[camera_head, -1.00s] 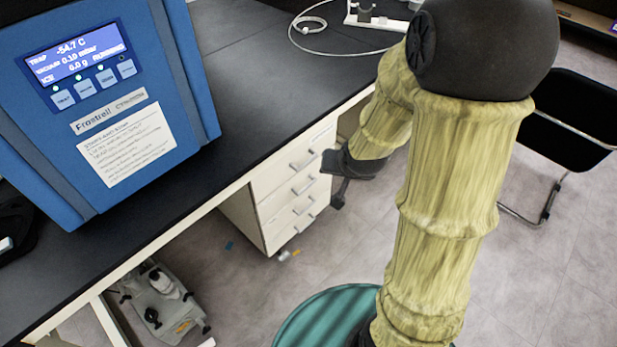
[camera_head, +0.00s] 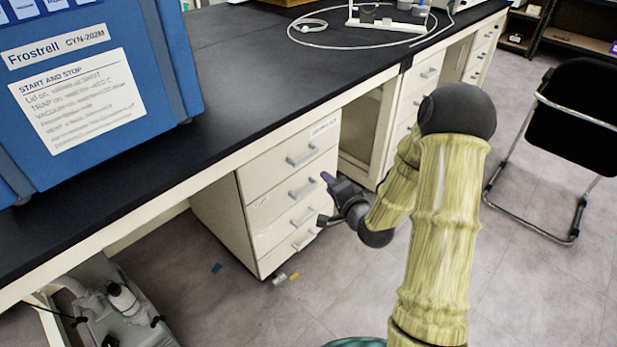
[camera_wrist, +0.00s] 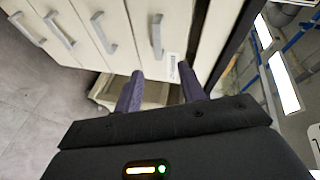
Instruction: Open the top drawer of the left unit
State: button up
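The left unit (camera_head: 245,228) is a cream drawer block under the black bench, with several drawers, all looking shut. Its top drawer (camera_head: 268,170) has a grey bar handle (camera_head: 302,155) and a small label at its upper right. In the wrist view, the labelled drawer's handle (camera_wrist: 157,36) stands upright in the picture, beyond the fingertips. My gripper (camera_head: 326,198) is in front of the unit's right side, lower than the top handle. In the wrist view my gripper (camera_wrist: 158,84) has its two dark fingers apart, with no handle between them.
A second drawer unit (camera_head: 418,78) stands farther right under the bench (camera_head: 270,95). A blue freeze dryer (camera_head: 120,85) sits on the bench at left. A black chair (camera_head: 575,115) is at right. Grey floor (camera_head: 340,290) is open before the drawers, with small scraps.

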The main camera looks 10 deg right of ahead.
aim_at(307, 158)
jog(key=f+m+t+b, duration=0.1)
jog(key=d+f+m+t+b, duration=0.1)
jog(key=f+b, duration=0.1)
jog(key=f+m+b, duration=0.1)
jog(key=f, duration=0.1)
jog(key=shift+w+d+t, duration=0.2)
jog(key=shift+w+t, duration=0.05)
jog(key=shift+t, duration=0.15)
jog(key=b+x, duration=0.5)
jog(key=x, duration=1.2)
jog(key=shift+w+a, duration=0.1)
jog(key=shift+w, duration=0.1)
grip_shut()
